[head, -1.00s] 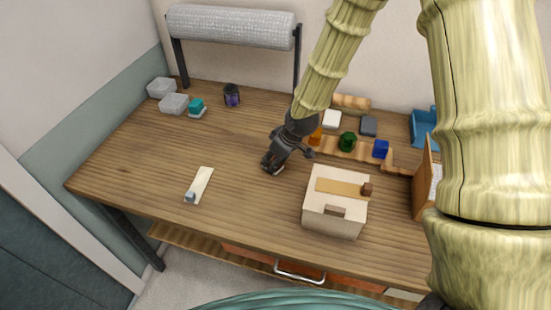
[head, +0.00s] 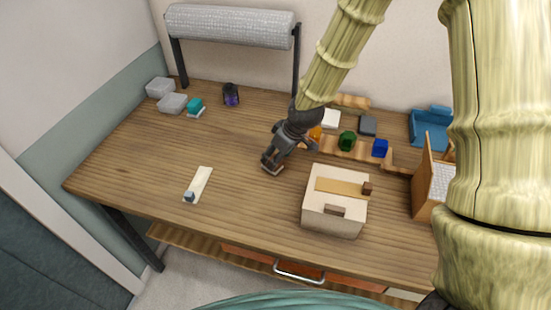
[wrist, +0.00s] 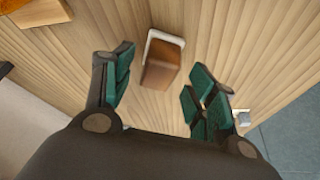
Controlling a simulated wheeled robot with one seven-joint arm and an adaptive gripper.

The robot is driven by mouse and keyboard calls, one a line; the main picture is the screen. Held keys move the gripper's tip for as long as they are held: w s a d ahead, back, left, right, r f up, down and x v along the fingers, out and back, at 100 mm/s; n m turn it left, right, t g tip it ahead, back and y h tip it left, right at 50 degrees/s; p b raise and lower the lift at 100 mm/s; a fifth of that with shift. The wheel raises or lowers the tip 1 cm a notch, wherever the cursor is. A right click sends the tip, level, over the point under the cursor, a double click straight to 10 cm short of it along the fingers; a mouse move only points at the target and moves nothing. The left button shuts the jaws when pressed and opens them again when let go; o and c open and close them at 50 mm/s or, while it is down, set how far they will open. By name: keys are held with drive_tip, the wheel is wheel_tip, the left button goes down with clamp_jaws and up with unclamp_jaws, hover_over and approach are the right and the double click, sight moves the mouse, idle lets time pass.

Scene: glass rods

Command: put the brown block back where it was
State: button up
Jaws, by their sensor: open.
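A brown block (wrist: 162,64) stands on a small white-rimmed pad (wrist: 168,37) on the desk in the wrist view. My gripper (wrist: 160,86) is open, its green-padded fingers apart on either side of the block's near end. I see no clear contact between fingers and block. In the head view my gripper (head: 272,166) is low over the middle of the desk, and it mostly hides the block and pad there.
A cream strip (head: 201,180) lies left. The desk between is clear.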

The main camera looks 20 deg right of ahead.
drive_tip(key=b+v, duration=0.1)
drive_tip(key=v, duration=0.8)
idle(0.5)
